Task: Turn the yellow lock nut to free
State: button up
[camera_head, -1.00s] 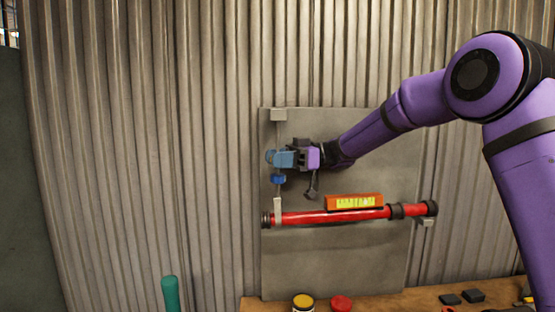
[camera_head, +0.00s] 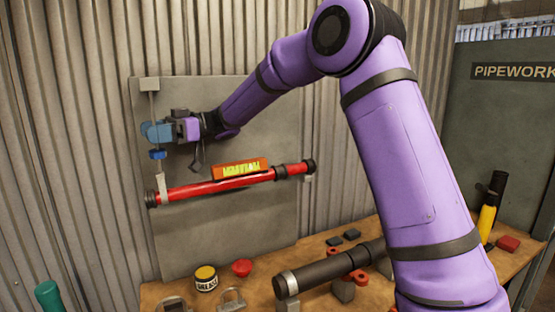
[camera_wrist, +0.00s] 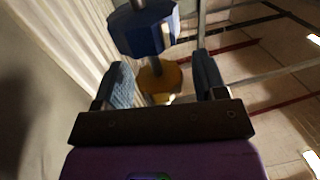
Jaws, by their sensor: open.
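In the wrist view, the yellow lock nut (camera_wrist: 160,80) sits on a thin rod between the two fingers of my gripper (camera_wrist: 163,78). The fingers are open, one on each side of it; I cannot tell whether the left one touches it. A larger blue nut (camera_wrist: 144,32) is on the same rod, just beyond the fingertips. In the head view, my gripper (camera_head: 157,132) is at the hanger rod (camera_head: 154,104) and hides the yellow nut. The blue nut (camera_head: 157,154) shows just below the fingers.
A red pipe (camera_head: 214,187) with a spirit level (camera_head: 240,168) on it runs along the grey panel (camera_head: 228,222) below my gripper. The bench (camera_head: 252,298) holds a grease tin (camera_head: 206,278), a red cap (camera_head: 242,267) and a dark pipe (camera_head: 325,270).

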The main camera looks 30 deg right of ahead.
jog(key=m+t, duration=0.3)
jog(key=t, duration=0.1)
jog(key=m+t, duration=0.3)
jog(key=t, duration=0.2)
jog(key=shift+t+h, duration=0.3)
jog(key=m+t+h, duration=0.3)
jog(key=t, duration=0.1)
jog(key=m+t+h, duration=0.3)
jog(key=t, duration=0.1)
jog(key=shift+m, duration=0.4)
jog(key=shift+m+t+h, duration=1.2)
jog(key=shift+h, duration=0.4)
jog(key=shift+m+t+h, duration=0.3)
jog(key=shift+m+h, duration=0.2)
jog(key=shift+h, duration=0.2)
